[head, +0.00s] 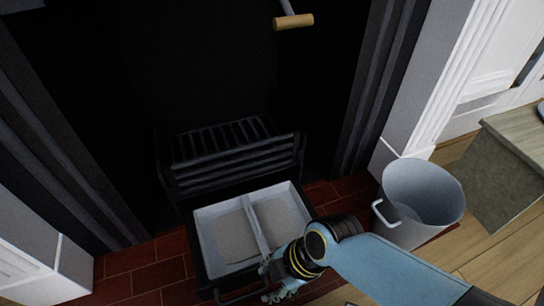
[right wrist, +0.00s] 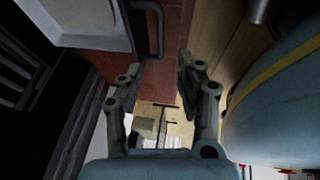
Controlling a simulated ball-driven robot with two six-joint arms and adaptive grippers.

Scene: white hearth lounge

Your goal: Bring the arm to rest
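My right arm comes in from the lower right in the head view. Its gripper (head: 276,281) is over the front right of the pulled-out ash drawer, near the drawer's dark handle (head: 240,297). In the right wrist view the two fingers of the right gripper (right wrist: 158,65) stand apart with nothing between them; red brick and wood floor show past them. The dark handle (right wrist: 150,28) shows just beyond the fingertips, apart from them in the picture. My left gripper is in neither view.
A pale two-compartment tray (head: 201,240) with grey contents sits in front of the black grate (head: 235,150). A grey bucket (head: 420,215) stands right of it, close to my arm. A wooden-handled tool (head: 293,22) shows at the top. A stone-like block (head: 500,165) is at the far right.

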